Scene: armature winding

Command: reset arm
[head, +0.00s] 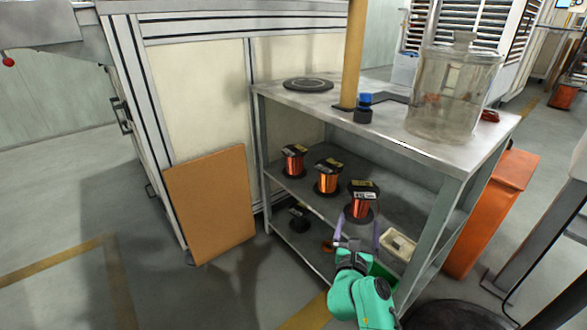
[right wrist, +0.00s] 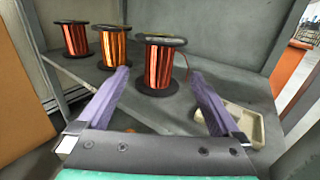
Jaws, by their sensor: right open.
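My right gripper (head: 358,229) reaches toward the middle shelf (head: 321,204) of a metal rack. Its two purple fingers are spread apart and nothing is between them; it also shows in the right wrist view (right wrist: 160,98). The nearest copper wire spool (right wrist: 160,64) stands upright on the shelf just beyond the fingertips. In the head view that spool (head: 362,200) is right behind the fingers. A second spool (head: 327,178) and a third spool (head: 293,161) stand in a row to its left. My left gripper is not in view.
A cream tray (head: 398,245) lies on the shelf to the right of the gripper. A glass jar (head: 452,95) and a yellow post (head: 352,60) stand on the rack top. A brown board (head: 210,205) leans at left. An orange bin (head: 490,215) stands at right. Floor at left is clear.

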